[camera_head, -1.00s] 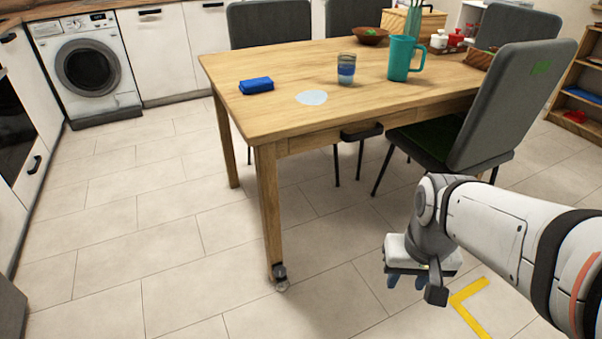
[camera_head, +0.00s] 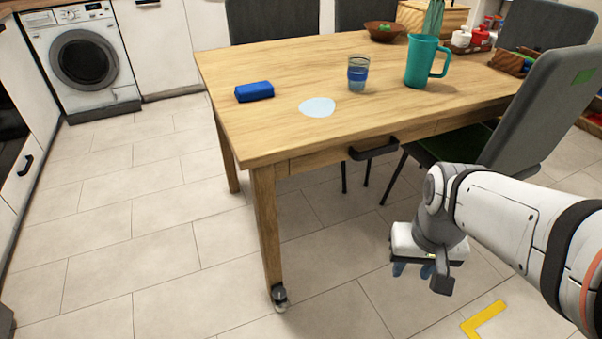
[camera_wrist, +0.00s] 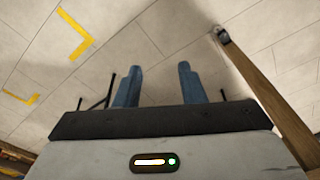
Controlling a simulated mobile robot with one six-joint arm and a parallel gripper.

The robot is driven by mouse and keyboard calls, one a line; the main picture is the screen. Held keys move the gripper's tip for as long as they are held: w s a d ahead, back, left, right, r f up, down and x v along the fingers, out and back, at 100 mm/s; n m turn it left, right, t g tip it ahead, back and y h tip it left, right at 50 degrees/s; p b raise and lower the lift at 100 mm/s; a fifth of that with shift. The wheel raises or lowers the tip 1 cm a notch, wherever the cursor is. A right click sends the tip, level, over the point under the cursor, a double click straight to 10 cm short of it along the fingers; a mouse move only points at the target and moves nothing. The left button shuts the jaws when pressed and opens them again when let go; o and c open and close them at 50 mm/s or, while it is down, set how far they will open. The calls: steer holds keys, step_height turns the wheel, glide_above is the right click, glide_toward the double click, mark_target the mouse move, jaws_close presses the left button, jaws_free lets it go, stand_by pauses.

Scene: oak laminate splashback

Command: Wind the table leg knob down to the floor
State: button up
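The wooden table (camera_head: 270,140) stands ahead of me. Its near leg (camera_head: 267,225) ends in a dark and metallic knob (camera_head: 279,297) close to the floor tiles; I cannot tell whether there is a gap beneath it. The leg and knob (camera_wrist: 222,36) also show at the right of the wrist view. My gripper (camera_head: 413,270) points down, to the right of the knob and apart from it. In the wrist view its two blue fingers (camera_wrist: 158,85) are spread with nothing between them.
A grey chair (camera_head: 540,110) stands at the table's right side. On the table are a blue pack (camera_head: 254,91), a tumbler (camera_head: 357,74) and a teal jug (camera_head: 422,62). Yellow tape (camera_head: 484,318) marks the floor at right. The floor left of the leg is clear.

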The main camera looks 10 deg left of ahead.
steer(key=shift+o, duration=1.4)
steer(key=shift+w+f, duration=0.2)
steer(key=shift+w, duration=0.2)
steer(key=o, duration=0.4)
steer(key=shift+n+t, duration=0.3)
steer(key=shift+n, duration=0.6)
steer(key=w+a+f, duration=0.1)
steer(key=w+f, duration=0.1)
steer(key=w, duration=0.1)
steer(key=w+a+f, duration=0.1)
steer(key=w+f, duration=0.1)
steer(key=w, duration=0.1)
steer(key=w+a+f+b, duration=0.1)
steer(key=w+f, duration=0.1)
steer(key=w, duration=0.2)
steer(key=shift+a+f, duration=0.15)
steer(key=shift+f, duration=0.1)
steer(key=n+t+y+b, duration=0.1)
steer(key=n+y+b, duration=0.15)
steer(key=n, duration=0.45)
glide_above(280, 293)
steer(key=s+d, duration=0.2)
steer(key=d, duration=0.1)
step_height(280, 293, down, 40)
steer(key=shift+y, duration=0.35)
steer(key=b+x, duration=0.3)
steer(key=x, duration=0.5)
steer(key=shift+s+a+r, duration=0.1)
steer(key=shift+s+a, duration=0.05)
steer(key=c, duration=1)
